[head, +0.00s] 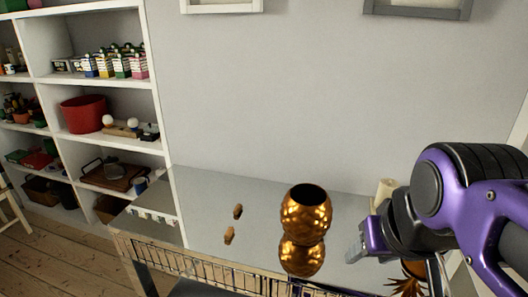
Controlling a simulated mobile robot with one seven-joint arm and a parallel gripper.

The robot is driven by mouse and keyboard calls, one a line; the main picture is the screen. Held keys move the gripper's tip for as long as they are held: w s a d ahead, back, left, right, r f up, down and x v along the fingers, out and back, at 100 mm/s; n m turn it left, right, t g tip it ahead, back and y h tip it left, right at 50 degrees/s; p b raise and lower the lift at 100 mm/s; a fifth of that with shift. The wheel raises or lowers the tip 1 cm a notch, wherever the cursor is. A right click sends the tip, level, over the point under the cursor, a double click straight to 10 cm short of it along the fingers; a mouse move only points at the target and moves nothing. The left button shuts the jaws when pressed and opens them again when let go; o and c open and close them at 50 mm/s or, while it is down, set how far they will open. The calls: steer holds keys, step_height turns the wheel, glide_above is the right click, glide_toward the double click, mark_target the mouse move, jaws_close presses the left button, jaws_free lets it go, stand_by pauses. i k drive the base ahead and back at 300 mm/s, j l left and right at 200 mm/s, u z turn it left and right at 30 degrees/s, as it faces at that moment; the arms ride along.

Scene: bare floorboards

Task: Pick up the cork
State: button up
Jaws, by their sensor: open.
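A small brown cork-like piece (238,211) lies on the glossy grey tabletop (200,190), left of the vase. A second, similar brown piece (229,235) shows just nearer to me. I cannot tell whether it is a separate piece or a reflection, nor which one is the cork. My gripper (356,250) is at the right, over the table and to the right of the vase. It is open and well apart from both brown pieces. Its fingers are seen partly from the side.
A shiny gold vase (306,213) stands between my gripper and the brown pieces, mirrored in the tabletop. A cream candle (385,190) stands behind my gripper. A spiky gold object (408,281) is below my arm. White shelves (110,138) stand at the left.

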mark_target(239, 208)
steer(key=i+j+z, duration=0.15)
steer(key=j+z, duration=0.15)
steer(key=j, duration=0.75)
steer(key=j+z, duration=0.3)
steer(key=j, duration=0.75)
